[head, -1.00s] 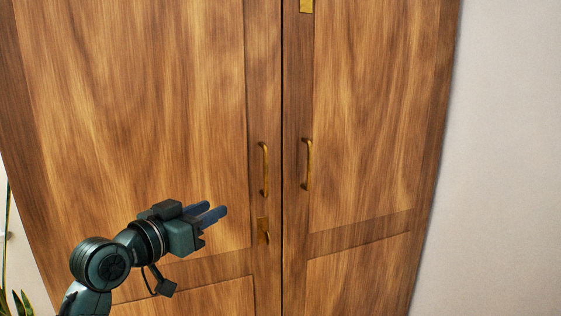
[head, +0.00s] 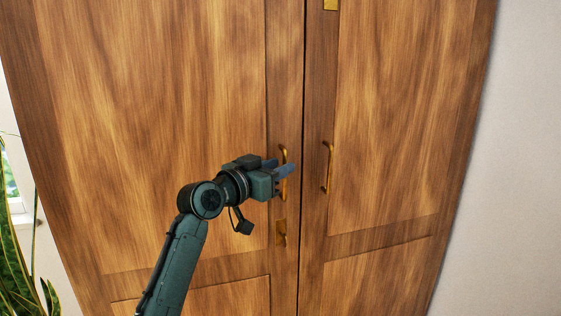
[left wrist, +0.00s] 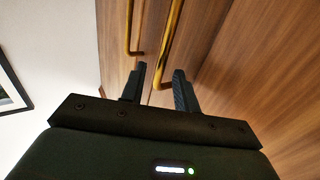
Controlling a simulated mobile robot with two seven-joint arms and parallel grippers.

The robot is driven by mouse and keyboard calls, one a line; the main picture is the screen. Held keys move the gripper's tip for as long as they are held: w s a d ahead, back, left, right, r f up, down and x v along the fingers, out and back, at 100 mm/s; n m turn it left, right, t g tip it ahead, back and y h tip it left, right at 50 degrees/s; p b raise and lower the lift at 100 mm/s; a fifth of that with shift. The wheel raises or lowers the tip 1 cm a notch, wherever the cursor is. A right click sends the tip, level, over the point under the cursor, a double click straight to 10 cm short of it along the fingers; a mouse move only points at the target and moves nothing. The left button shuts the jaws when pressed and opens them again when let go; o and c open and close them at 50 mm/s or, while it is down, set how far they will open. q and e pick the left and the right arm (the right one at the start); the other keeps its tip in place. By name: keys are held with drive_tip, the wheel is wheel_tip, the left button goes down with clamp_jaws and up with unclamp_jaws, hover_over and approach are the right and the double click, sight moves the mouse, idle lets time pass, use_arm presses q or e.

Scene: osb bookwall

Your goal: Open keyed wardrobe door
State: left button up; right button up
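The wooden wardrobe has a left door (head: 170,130) and a right door (head: 390,120); both look shut, with a dark seam between them. The left door's brass handle (head: 284,189) is upright, and a brass lock plate with what looks like a key (head: 281,234) sits below it. My left gripper (head: 290,169) is at the left handle, its fingers overlapping it. In the left wrist view its fingers (left wrist: 159,82) are apart, and the end of a brass handle (left wrist: 172,45) shows between them. I cannot tell if they touch it. My right gripper is not in view.
A white wall (head: 520,180) is close on the right. A plant (head: 18,275) and a window are at the left edge.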

use_arm(q)
drive_tip(key=shift+w+d, duration=0.45)
drive_tip(key=shift+w, duration=0.1)
drive_tip(key=shift+c, duration=0.2)
clamp_jaws()
